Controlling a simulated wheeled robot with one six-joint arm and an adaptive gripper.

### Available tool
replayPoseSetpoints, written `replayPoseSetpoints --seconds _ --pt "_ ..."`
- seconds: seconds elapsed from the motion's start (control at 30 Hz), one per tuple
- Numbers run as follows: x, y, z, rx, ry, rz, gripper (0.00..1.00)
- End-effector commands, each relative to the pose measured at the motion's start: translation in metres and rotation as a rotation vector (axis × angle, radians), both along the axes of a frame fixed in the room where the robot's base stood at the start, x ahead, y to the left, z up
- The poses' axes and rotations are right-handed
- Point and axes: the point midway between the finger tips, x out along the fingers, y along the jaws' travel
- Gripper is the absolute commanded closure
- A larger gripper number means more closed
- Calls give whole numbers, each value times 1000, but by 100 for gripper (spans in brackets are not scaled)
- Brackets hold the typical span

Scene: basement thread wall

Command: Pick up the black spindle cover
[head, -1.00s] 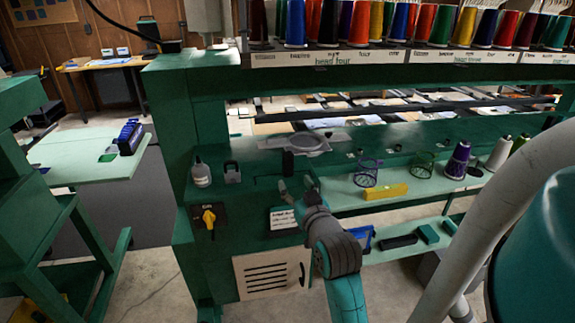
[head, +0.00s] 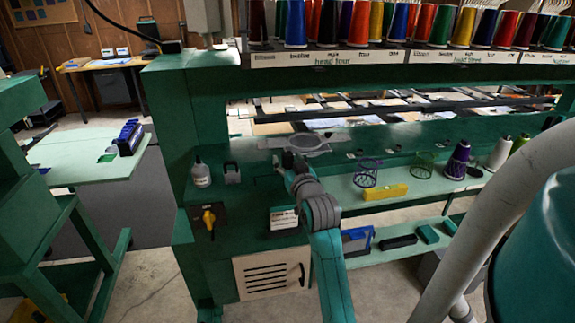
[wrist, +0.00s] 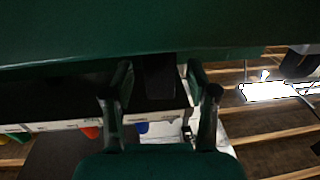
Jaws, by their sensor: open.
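The black spindle cover (head: 287,159) is a small dark upright piece on the green machine, at the left end of its ledge. In the head view my gripper (head: 288,171) is right in front of it and hides its lower part. In the wrist view the dark cover (wrist: 160,78) shows between the two fingers of my gripper (wrist: 160,72). The fingers are open, one on each side, with a narrow gap beside the cover. I cannot tell whether either finger touches it.
A grey flat hoop (head: 312,145) lies just right of the cover. A bottle (head: 201,174) and a padlock-like piece (head: 232,173) stand to the left.

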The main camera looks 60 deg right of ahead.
Motion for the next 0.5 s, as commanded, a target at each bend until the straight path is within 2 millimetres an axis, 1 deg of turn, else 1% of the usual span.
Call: replayPoseSetpoints --seconds 0.1,0.33,0.37,0.4,0.47,0.5 --pt "6 -6 0 0 0 0 42" --pt "7 -7 0 0 0 0 42" --pt "7 -7 0 0 0 0 44" --pt "7 -7 0 0 0 0 54" --pt "7 -7 0 0 0 0 69" --pt "7 -7 0 0 0 0 79"
